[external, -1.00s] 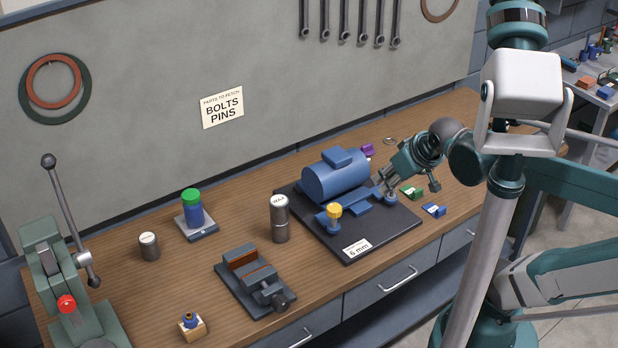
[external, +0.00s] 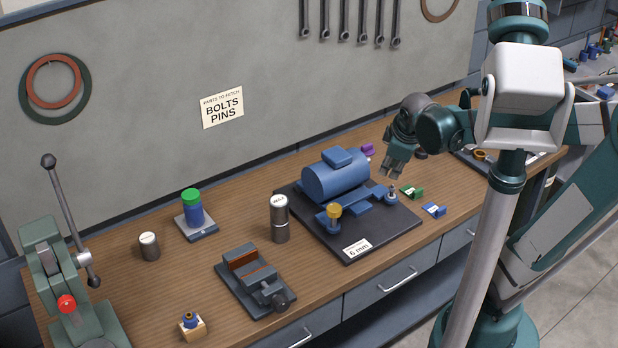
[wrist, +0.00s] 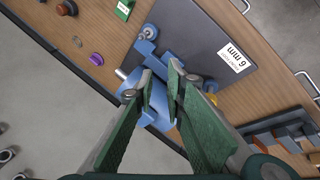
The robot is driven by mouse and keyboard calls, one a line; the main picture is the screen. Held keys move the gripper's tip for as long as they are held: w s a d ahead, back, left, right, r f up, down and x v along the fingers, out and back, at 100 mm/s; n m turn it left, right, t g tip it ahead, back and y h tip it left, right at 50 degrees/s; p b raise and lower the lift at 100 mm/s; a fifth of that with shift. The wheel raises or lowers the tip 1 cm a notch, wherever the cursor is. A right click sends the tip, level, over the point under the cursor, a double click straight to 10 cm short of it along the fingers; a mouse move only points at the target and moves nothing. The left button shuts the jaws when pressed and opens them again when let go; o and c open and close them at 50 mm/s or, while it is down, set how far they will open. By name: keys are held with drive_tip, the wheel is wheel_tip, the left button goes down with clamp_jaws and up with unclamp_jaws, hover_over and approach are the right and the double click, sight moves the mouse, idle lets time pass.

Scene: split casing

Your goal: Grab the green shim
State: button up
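The green shim (external: 412,191), a small block, lies on the wooden bench just right of the dark base plate. In the wrist view, the green shim (wrist: 124,9) is at the top edge, partly cut off, away from the fingers. My gripper (external: 391,177) points down above the bench behind and left of the shim, not touching it. In the wrist view, my gripper (wrist: 160,69) has its fingertips apart with nothing visibly held between them; the blue motor shows beyond them.
The dark base plate (external: 395,229) carries a blue motor (external: 335,177) and a yellow-topped part (external: 334,210). A blue shim (external: 433,209) lies close to the green one, in front. My arm partly hides a tray at the back right.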

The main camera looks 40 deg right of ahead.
drive_tip(key=w+d+f+n+g+h, duration=0.1)
drive_tip(key=w+d+f+n, duration=0.15)
drive_tip(key=d, duration=0.25)
drive_tip(key=w+d+f+n+g, duration=0.1)
drive_tip(key=w+d+f+n, duration=0.1)
drive_tip(key=d+f+n, duration=0.15)
drive_tip(key=n+g+h+p, duration=0.1)
drive_tip(key=n+g, duration=0.1)
drive_tip(key=n, duration=0.2)
approach(418, 189)
drive_tip(key=shift+w+a+f+n+g+h, duration=0.15)
drive_tip(key=shift+w+f+n+g+h, duration=0.2)
drive_tip(key=shift+f, duration=0.25)
drive_tip(key=shift+s, duration=0.1)
drive_tip(key=shift+x, duration=1.3)
drive_tip(key=shift+x, duration=2.6)
